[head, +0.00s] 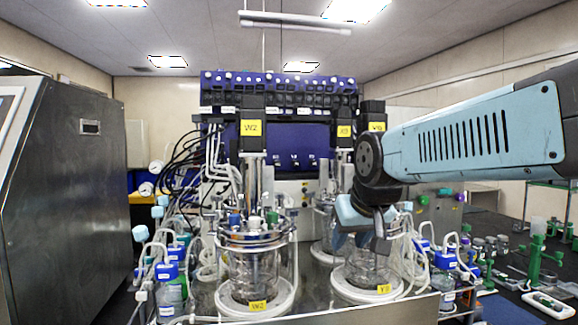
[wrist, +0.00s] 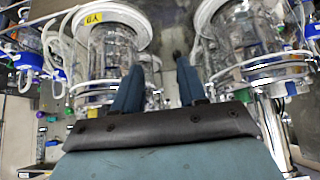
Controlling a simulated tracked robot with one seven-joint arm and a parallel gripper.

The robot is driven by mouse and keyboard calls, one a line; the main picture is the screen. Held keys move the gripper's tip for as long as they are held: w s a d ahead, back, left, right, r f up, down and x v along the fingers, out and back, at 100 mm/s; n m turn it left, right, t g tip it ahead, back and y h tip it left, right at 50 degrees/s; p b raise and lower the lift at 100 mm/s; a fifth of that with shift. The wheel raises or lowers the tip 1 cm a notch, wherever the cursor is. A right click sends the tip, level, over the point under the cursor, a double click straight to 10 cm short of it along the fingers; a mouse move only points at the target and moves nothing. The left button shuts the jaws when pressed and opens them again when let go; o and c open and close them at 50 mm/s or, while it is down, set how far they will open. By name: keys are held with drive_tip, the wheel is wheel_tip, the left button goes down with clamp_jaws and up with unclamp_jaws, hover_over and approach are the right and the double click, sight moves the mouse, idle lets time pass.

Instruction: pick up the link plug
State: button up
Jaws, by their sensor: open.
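My gripper (head: 363,238) points down in front of the right-hand glass vessel (head: 368,268), over its top fittings in the head view. In the wrist view the two dark blue fingers of my gripper (wrist: 160,68) stand apart with nothing held between them. A small dark piece (wrist: 178,58) shows near the tip of the right finger; I cannot tell whether it is the link plug. I cannot make out the link plug for certain in either view. My wrist hides part of the right vessel's top.
The left glass vessel (head: 255,270), tagged W2, stands beside the right one. Tubes and blue-capped bottles (head: 168,285) crowd both sides. A dark blue rack (head: 285,135) rises behind. A large steel cabinet (head: 65,190) closes the left side. Green stands (head: 535,262) are at right.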

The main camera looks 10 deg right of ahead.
drive_tip(key=shift+o, duration=1.1)
drive_tip(key=w+r+t, duration=0.1)
drive_tip(key=w+r, duration=0.3)
drive_tip(key=w, duration=0.5)
drive_tip(key=w+r+t, duration=0.2)
drive_tip(key=w+r, duration=0.3)
drive_tip(key=w, duration=0.4)
drive_tip(key=shift+w+r, duration=0.2)
drive_tip(key=t, duration=0.3)
approach(296, 162)
drive_tip(key=shift+x, duration=4.75)
drive_tip(key=shift+d, duration=0.1)
clamp_jaws()
